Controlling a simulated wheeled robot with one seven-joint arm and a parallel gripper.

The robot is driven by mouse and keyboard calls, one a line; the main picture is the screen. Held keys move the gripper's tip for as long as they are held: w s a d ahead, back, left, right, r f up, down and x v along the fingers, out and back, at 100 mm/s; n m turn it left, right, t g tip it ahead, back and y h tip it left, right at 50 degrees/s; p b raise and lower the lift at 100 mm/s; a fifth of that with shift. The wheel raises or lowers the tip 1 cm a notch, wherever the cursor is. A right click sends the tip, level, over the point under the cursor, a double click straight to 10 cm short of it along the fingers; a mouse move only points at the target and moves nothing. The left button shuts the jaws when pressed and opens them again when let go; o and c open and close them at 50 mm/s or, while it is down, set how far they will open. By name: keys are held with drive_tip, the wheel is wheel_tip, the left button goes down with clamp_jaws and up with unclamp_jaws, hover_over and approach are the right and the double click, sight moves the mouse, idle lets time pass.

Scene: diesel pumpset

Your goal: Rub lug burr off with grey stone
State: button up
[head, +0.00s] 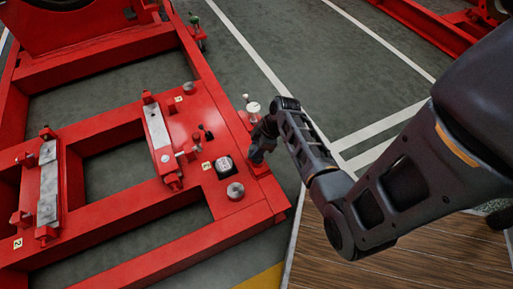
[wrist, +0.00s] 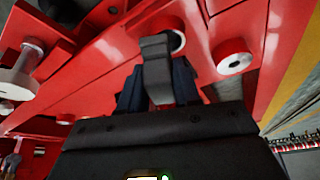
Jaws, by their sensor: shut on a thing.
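My gripper (head: 258,152) is at the right edge of the red pumpset frame (head: 235,120), low beside a small red lug (head: 261,169). In the wrist view my gripper (wrist: 158,88) is shut on the grey stone (wrist: 157,68), a narrow grey block pointing away from the palm. The stone's far end overlaps a round red boss with a pale face (wrist: 177,42). I cannot tell whether they touch. A second red boss with a pale face and a dark centre hole (wrist: 233,61) is to its right. I cannot make out a burr.
A pale-topped post (head: 253,107) stands just behind my gripper. Open floor (head: 320,70) lies right of the frame.

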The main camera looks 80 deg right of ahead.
drive_tip(key=shift+f, duration=0.4)
drive_tip(key=shift+s+a+r+p, duration=0.15)
drive_tip(key=shift+s+a+p, duration=0.1)
drive_tip(key=shift+a+p, duration=0.1)
drive_tip(key=shift+s+a+f, duration=0.2)
drive_tip(key=shift+s+a, duration=0.15)
drive_tip(key=shift+a, duration=0.05)
drive_tip(key=shift+s+a+p, duration=0.3)
drive_tip(key=shift+a+p, duration=0.05)
drive_tip(key=shift+p, duration=0.2)
drive_tip(key=shift+w+d, duration=0.1)
drive_tip(key=shift+d, duration=0.05)
